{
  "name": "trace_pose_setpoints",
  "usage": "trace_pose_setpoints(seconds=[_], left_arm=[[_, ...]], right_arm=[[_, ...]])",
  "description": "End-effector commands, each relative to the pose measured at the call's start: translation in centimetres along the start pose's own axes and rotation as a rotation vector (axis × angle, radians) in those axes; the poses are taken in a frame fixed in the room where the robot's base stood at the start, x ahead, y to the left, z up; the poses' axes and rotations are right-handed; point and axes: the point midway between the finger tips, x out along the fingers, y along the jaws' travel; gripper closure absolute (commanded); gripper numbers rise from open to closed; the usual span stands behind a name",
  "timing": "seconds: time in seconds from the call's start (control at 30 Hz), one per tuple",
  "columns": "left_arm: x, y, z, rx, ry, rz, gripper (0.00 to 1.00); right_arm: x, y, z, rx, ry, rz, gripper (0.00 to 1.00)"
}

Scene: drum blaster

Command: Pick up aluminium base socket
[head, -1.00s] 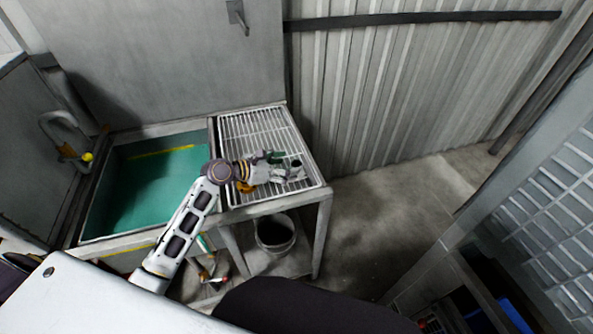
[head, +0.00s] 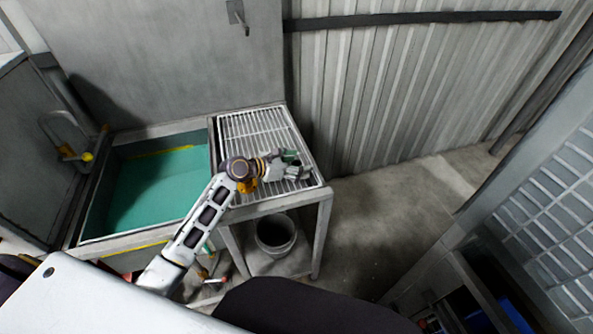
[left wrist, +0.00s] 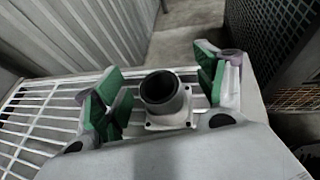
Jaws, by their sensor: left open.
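The aluminium base socket (left wrist: 168,102) shows in the left wrist view as a grey tube with a dark round opening on a square flange with bolt holes. It sits on the white wire rack. My left gripper (left wrist: 160,88) is open, its green-padded fingers on either side of the socket and apart from it. In the head view my left gripper (head: 292,164) is over the right part of the rack, and I cannot make out the socket clearly there. My right gripper is not in view.
The wire rack (head: 246,124) is the top of a metal table beside a green-bottomed tank (head: 150,190). A bucket (head: 276,234) stands below the rack. A corrugated wall (head: 400,90) rises behind it. Open floor lies to the right.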

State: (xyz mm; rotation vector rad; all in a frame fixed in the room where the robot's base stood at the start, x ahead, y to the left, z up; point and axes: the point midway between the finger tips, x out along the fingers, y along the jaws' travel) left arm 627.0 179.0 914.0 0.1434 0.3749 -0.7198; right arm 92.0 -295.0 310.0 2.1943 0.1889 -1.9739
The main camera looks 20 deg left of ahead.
Motion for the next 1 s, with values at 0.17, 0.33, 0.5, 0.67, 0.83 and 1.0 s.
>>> trace_pose_setpoints(seconds=[0.17, 0.33, 0.5, 0.67, 0.83, 1.0], left_arm=[[-0.02, -0.01, -0.01, 0.000, 0.000, 0.000, 0.29], [-0.03, -0.01, -0.01, 0.000, 0.000, 0.000, 0.35], [-0.03, -0.01, -0.01, 0.000, 0.000, 0.000, 0.57], [-0.03, -0.01, -0.03, 0.000, 0.000, -0.001, 0.78], [-0.04, -0.01, 0.02, 0.000, 0.000, 0.000, 0.88], [-0.06, -0.01, 0.08, 0.000, 0.000, -0.001, 0.88]], right_arm=[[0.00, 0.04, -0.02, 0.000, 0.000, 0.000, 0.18], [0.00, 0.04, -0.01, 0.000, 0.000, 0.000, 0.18], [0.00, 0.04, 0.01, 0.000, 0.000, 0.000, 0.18], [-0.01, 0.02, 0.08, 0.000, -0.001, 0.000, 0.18], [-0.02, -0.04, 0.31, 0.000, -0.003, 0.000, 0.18], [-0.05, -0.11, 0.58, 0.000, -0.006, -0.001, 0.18]])
